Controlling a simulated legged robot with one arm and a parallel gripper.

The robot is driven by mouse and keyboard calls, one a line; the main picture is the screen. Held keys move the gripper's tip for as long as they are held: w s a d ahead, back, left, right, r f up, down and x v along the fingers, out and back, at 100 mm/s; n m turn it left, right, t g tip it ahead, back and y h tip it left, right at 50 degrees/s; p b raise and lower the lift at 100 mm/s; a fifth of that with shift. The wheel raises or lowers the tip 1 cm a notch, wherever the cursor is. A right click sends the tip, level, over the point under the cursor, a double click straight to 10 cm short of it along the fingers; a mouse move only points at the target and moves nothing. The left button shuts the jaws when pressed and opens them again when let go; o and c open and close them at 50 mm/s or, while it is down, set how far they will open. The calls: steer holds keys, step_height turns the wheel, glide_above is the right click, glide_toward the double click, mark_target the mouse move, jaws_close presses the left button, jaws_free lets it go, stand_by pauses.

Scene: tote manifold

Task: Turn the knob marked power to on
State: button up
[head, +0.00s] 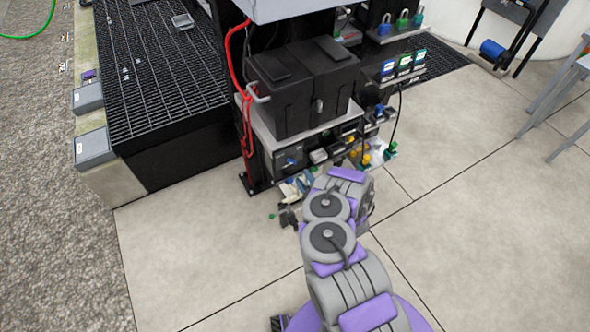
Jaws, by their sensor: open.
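Under the black tote (285,95) there is a grey panel (282,160) with a small dark-blue knob (291,161) on its face. The panel is small in the head view, and I cannot read its marking or tell which way the knob points. Other small controls sit to its right. My purple and grey arm reaches up from the bottom toward the foot of this rack. Its far end stops just below and right of the panel.
Blue, green and white devices (402,66) sit on a shelf at the right of the rack. Red cables (243,120) run down its left side. A black grated platform (160,70) stands at left. Small clutter lies around the rack's foot.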

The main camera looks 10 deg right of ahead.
mark_target(293, 163)
steer(key=b+x, duration=0.3)
steer(key=x, duration=0.4)
steer(key=shift+w, duration=0.2)
steer(key=shift+a+f, duration=0.1)
jaws_close()
